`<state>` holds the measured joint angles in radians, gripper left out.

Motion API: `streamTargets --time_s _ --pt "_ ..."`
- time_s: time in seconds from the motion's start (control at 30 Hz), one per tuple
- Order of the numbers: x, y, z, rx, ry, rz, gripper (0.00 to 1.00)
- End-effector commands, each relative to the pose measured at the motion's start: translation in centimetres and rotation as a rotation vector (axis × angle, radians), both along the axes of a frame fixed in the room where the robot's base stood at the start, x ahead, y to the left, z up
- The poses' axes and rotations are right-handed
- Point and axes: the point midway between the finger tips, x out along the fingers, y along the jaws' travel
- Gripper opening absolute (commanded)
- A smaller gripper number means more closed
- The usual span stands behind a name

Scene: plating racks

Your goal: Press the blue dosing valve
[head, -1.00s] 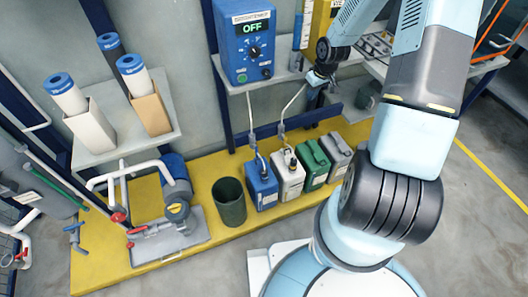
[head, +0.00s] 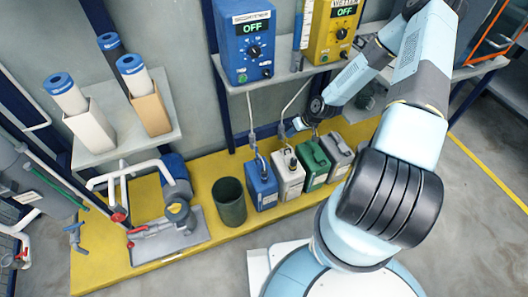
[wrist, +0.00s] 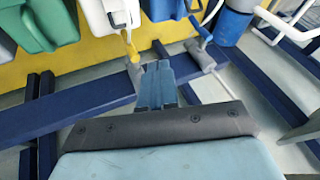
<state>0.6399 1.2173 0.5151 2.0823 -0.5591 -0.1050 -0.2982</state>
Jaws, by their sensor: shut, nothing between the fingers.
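The blue dosing valve shows in the wrist view as a grey body with a blue lever (wrist: 200,30), right of my fingertips and apart from them. In the head view, a small grey valve (head: 252,139) sits on the hose above the blue canister (head: 261,186). My gripper (wrist: 157,68) is shut and empty. In the head view my gripper (head: 299,124) is beside the second hose, right of the blue canister's hose. A similar valve with a yellow lever (wrist: 130,46) is just left of my fingertips; I cannot tell whether they touch it.
A blue control box (head: 245,50) and a yellow one (head: 331,30) stand on the shelf above. White (head: 289,178) and green (head: 314,167) canisters stand on the yellow platform. Blue rails (wrist: 75,112) run behind the valves. A dark bucket (head: 230,203) stands left of the canisters.

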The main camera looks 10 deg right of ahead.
Motion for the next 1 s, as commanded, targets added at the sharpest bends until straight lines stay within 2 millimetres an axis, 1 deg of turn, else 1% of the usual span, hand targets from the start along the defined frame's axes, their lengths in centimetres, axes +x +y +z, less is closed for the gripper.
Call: streamTargets --time_s 0.03,0.1,0.3,0.43,0.83,1.0 --pt "-0.3 0.5 -0.9 0.021 -0.001 -0.006 0.0" --pt "-0.4 1.1 -1.8 0.046 -0.008 -0.013 0.0" --pt "-0.7 2.3 -3.6 0.093 -0.022 -0.028 0.0" --pt "-0.8 2.7 -4.0 0.106 -0.027 -0.033 0.0" --pt "-0.8 2.8 -4.1 0.107 -0.028 -0.033 0.0" --pt "-0.6 3.5 -5.1 0.109 -0.026 -0.033 0.0"
